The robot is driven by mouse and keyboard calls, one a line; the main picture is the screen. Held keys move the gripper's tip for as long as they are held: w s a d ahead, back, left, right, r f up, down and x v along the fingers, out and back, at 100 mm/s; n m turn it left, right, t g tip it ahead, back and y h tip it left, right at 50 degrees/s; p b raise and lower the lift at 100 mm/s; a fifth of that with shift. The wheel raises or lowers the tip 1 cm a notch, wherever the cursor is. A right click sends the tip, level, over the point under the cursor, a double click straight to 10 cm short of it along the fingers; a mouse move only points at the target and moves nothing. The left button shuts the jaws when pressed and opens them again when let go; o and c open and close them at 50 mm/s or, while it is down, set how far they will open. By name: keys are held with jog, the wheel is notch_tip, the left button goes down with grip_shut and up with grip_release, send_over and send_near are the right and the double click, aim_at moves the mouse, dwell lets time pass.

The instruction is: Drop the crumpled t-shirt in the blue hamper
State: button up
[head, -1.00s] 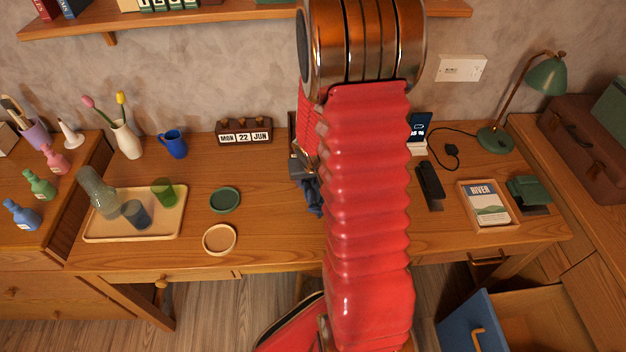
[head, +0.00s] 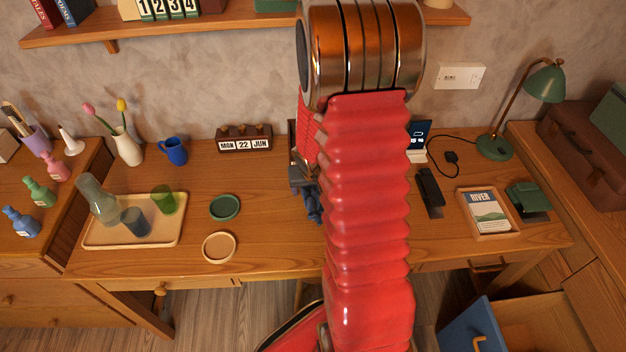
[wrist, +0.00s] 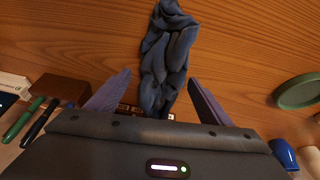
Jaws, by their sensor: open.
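The crumpled t-shirt is a dark blue bunched cloth (wrist: 167,60) lying on the wooden desk. In the head view only a small part of the t-shirt (head: 313,207) shows beside my red arm. My gripper (wrist: 160,80) is open, with one finger on each side of the near part of the t-shirt. I cannot tell whether the fingers touch it. In the head view my arm hides most of the gripper. A blue panel with a wooden handle (head: 462,328) shows at the bottom right, by an open wooden compartment. I cannot tell whether it is the hamper.
A tray (head: 100,238) with glassware, a green round dish (head: 225,207) and a tan round dish (head: 219,246) are left of my arm. A calendar block (head: 244,142) stands behind.

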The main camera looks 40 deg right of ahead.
jog(key=shift+v, duration=6.05)
jog(key=shift+a+r, duration=0.25)
jog(key=shift+r, duration=0.05)
jog(key=s+a+r+n+y, duration=0.1)
jog(key=s+a+r+n, duration=0.1)
jog(key=s+a+r, duration=0.2)
jog(key=s+a+r+n+t, duration=0.1)
jog(key=s+a+r+n, duration=0.1)
jog(key=s+a+r, duration=0.2)
jog(key=s+a+r+n+t+y, duration=0.1)
jog(key=s+a+r, duration=0.3)
jog(key=a+r, duration=0.5)
jog(key=a, duration=0.5)
jog(key=shift+s+a+n+y, duration=0.2)
jog(key=shift+a+n+y, duration=0.1)
jog(key=shift+n, duration=0.1)
jog(key=shift+r, duration=0.15)
jog(key=shift+c, duration=0.7)
